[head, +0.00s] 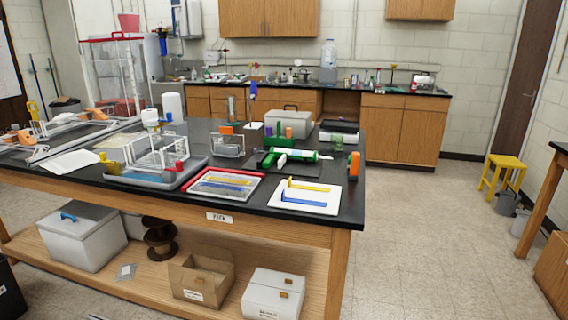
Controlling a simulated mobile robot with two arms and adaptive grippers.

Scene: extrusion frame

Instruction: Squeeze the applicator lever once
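A green applicator (280,157) lies on the black table top, right of centre in the head view. It seems to hold a white tube with a green end, pointing right. Its lever is too small to tell apart from the green body. No gripper shows in this view, and nothing is seen touching the applicator.
The black-topped table (130,189) is crowded. Floor is open at right.

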